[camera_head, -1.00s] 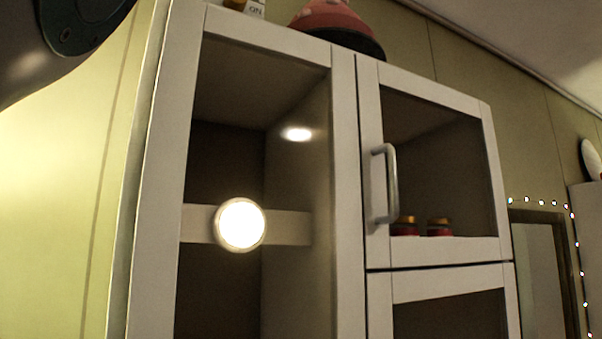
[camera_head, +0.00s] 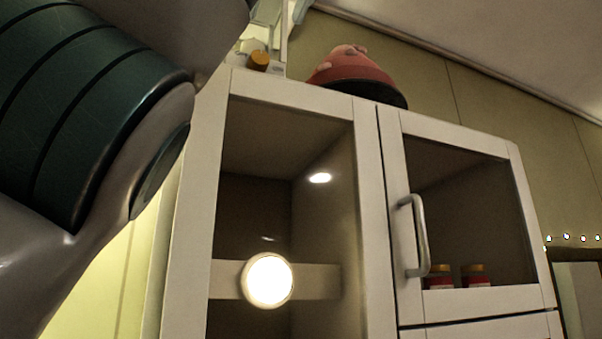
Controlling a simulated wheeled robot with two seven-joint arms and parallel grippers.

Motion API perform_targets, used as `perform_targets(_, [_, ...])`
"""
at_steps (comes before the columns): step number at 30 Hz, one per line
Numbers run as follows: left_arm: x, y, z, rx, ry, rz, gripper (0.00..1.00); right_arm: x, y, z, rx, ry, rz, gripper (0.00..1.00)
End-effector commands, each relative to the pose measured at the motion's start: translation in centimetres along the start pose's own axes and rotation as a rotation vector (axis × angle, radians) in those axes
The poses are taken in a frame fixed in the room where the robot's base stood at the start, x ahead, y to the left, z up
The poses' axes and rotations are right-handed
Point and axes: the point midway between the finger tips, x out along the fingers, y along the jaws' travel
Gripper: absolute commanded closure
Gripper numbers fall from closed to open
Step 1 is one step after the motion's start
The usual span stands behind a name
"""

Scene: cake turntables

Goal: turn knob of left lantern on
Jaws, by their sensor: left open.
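A pale lantern (camera_head: 276,68), only partly in view, stands on top of the white cabinet at the upper middle. A small orange-brown knob (camera_head: 259,61) shows on its front, low down. My left arm comes in large from the left and covers the area beside the lantern. My left gripper (camera_head: 283,12) shows only in part at the top edge, by the upper part of the lantern, with its fingers open. It appears above the knob and apart from it; the depth between them is hard to tell. My right gripper is not in view.
The white cabinet (camera_head: 366,200) has glass doors and a grey handle (camera_head: 414,236). A pink-red cake (camera_head: 350,64) on a dark round stand (camera_head: 362,91) is right of the lantern. A round bright light (camera_head: 267,281) shows at the left door. Small red jars (camera_head: 475,276) are inside.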

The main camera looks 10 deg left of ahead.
Motion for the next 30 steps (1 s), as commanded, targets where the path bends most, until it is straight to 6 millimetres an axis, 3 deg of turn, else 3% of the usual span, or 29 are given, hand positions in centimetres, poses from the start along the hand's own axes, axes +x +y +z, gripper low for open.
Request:
perform_targets(9, [5.9, 0.0, -0.3, 0.000, -0.002, -0.001, 0.55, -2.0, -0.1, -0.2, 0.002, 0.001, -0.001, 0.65])
perform_targets(15, [8.4, 0.1, -0.3, 0.002, -0.001, 0.000, 0.55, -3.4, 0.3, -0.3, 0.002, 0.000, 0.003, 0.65])
perform_targets(21, [9.5, 0.0, -0.1, 0.000, -0.002, 0.000, 0.55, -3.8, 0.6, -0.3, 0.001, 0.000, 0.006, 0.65])
perform_targets(30, [9.6, 0.0, 0.1, 0.001, -0.001, 0.000, 0.55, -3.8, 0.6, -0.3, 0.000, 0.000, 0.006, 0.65])
